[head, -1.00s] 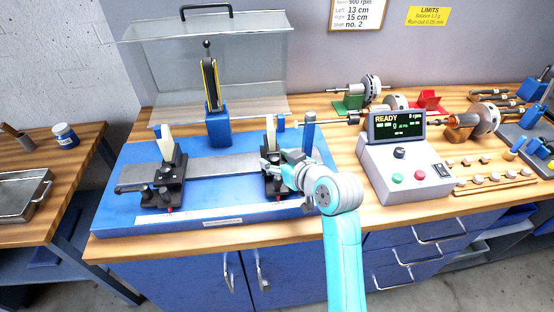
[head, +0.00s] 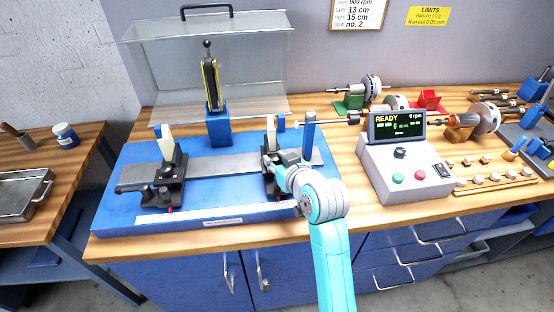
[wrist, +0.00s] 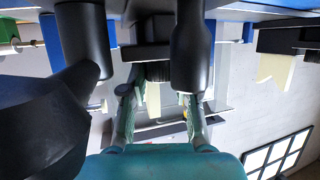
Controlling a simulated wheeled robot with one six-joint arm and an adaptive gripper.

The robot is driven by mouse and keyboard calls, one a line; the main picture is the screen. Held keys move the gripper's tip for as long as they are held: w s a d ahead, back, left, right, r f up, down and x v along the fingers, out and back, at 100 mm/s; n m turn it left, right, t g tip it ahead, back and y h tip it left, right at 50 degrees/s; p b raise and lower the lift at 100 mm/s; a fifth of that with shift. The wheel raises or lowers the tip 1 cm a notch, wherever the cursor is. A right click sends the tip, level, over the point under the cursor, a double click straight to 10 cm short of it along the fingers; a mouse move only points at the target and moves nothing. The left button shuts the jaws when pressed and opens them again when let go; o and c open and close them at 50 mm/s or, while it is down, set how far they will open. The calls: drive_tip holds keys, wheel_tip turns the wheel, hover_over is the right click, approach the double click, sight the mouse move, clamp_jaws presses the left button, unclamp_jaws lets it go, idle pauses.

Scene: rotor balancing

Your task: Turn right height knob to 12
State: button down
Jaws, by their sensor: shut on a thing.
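The right support stand (head: 282,182) is a black block on the blue balancing machine base (head: 240,208), with a pale upright plate (head: 270,136) on top. My gripper (head: 274,163) is at this stand, coming in from the front right. In the wrist view, my gripper (wrist: 160,85) has its two fingers on either side of a dark ridged knob (wrist: 156,71), shut on it. The head view hides most of the knob behind my gripper. I cannot read any height scale. The left support stand (head: 163,188) is a similar black block, with nothing of mine near it.
A blue post (head: 309,140) stands close behind my gripper. The control box (head: 402,165) on the right shows READY and 0 rpm. A clear cover (head: 255,65) is raised at the back. Rotors (head: 372,88) and small weights (head: 490,177) lie farther right.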

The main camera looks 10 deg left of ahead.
drive_tip(key=m+t+h, duration=0.1)
drive_tip(key=m+h, duration=0.2)
drive_tip(key=shift+s+a+t, duration=0.15)
drive_tip(key=shift+a+t, duration=0.2)
drive_tip(key=shift+t, duration=0.05)
drive_tip(key=shift+a+m+t+h, duration=0.1)
drive_tip(key=shift+m+t+h, duration=0.2)
drive_tip(key=shift+m+h, duration=1.75)
drive_tip(key=shift+h, duration=0.45)
drive_tip(key=c, duration=0.8)
unclamp_jaws()
drive_tip(key=shift+c, duration=0.2)
drive_tip(key=v, duration=1.2)
